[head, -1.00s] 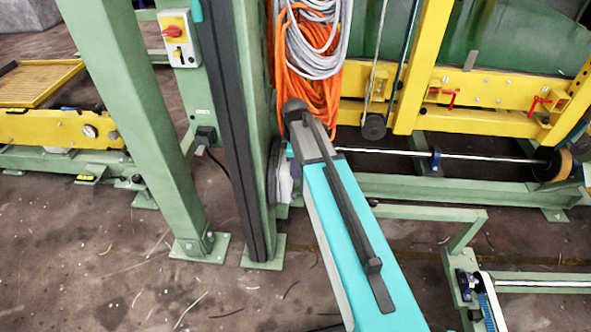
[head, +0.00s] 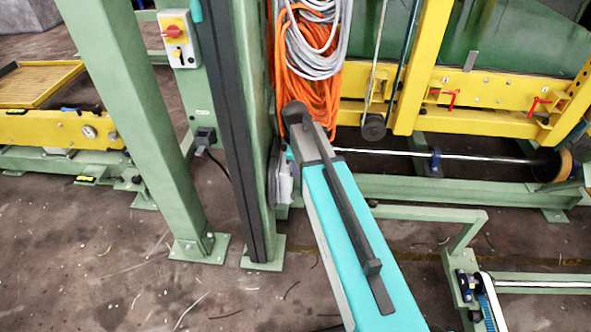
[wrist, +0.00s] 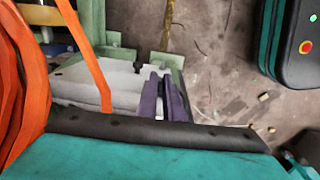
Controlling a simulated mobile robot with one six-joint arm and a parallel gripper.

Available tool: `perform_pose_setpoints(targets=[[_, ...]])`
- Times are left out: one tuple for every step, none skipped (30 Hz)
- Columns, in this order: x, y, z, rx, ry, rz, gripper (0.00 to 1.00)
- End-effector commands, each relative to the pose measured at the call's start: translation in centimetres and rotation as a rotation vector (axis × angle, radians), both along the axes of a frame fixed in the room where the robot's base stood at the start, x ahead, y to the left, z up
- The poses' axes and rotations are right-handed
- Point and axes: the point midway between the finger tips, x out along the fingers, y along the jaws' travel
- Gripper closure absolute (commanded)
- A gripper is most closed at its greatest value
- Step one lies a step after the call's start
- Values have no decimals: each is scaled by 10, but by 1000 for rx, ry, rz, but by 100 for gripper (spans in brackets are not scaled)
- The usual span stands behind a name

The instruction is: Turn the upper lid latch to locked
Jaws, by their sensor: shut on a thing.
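A pale grey box (wrist: 90,82) is mounted on the green column. It fills the middle left of the wrist view, and a sliver of it (head: 285,188) shows beside my arm in the head view. My gripper (wrist: 162,97) has dark purple fingers at the box's right part. They are closed on the upper lid latch, which they hide, so its angle cannot be told. A small black latch (wrist: 137,66) further down the box stands free of the fingers.
Orange cable loops (head: 305,85) and grey cable (head: 318,25) hang on the column right by my arm; orange strands (wrist: 88,45) also cross close to the box in the wrist view. A red-yellow switch (head: 174,33) is on the column's left. Open floor (head: 110,290) lies lower left.

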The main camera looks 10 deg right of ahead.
Motion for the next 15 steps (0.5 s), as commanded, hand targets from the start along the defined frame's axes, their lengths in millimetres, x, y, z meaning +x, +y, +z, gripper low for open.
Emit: perform_pose_setpoints(targets=[[-2, 0, 0, -3, -8, 1, 100], [-3, 1, -1, -5, -13, 1, 100], [-3, 1, -1, -8, -22, 1, 100], [-4, 1, -1, -11, -30, 1, 100], [-4, 1, -1, -13, -39, 1, 100], [-5, 1, -1, -17, -50, 2, 100], [-5, 2, -1, -20, -61, 2, 100], [-6, 2, -1, -24, -72, 2, 100], [-7, 2, -2, -29, -87, 3, 100], [-7, 2, -2, -33, -101, 3, 100], [-8, 2, -2, -37, -113, 2, 100], [-8, 2, -2, -43, -131, 2, 100], [-9, 2, -2, -48, -145, 2, 100], [-9, 3, -2, -52, -159, 1, 100], [-10, 3, -3, -58, -178, 1, 100]])
